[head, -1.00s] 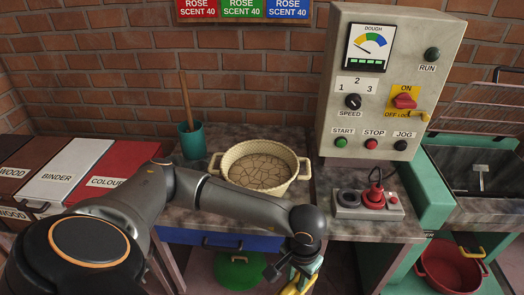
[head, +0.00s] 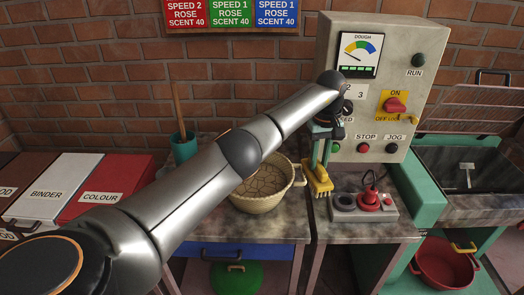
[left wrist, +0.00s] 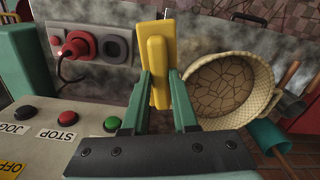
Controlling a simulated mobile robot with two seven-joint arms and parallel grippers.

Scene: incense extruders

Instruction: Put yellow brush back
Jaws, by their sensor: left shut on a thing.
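The yellow brush (head: 316,181) hangs below my left gripper (head: 318,152) in the head view, wide end down. It is in the air in front of the control box, between the woven basin and the red plug unit. In the left wrist view the yellow brush (left wrist: 157,58) stands between the two teal fingers of my left gripper (left wrist: 158,78), which is shut on it. Whether the brush touches the worktop is hard to tell. My right gripper is not in view.
The woven basin (head: 258,205) with cracked dough stands left of the brush. The socket unit with a red plug (head: 368,200) lies to the right. The control box (head: 383,70) stands close behind my gripper. A teal cup (head: 184,147) holds a wooden stick. A red basin (head: 445,265) sits lower right.

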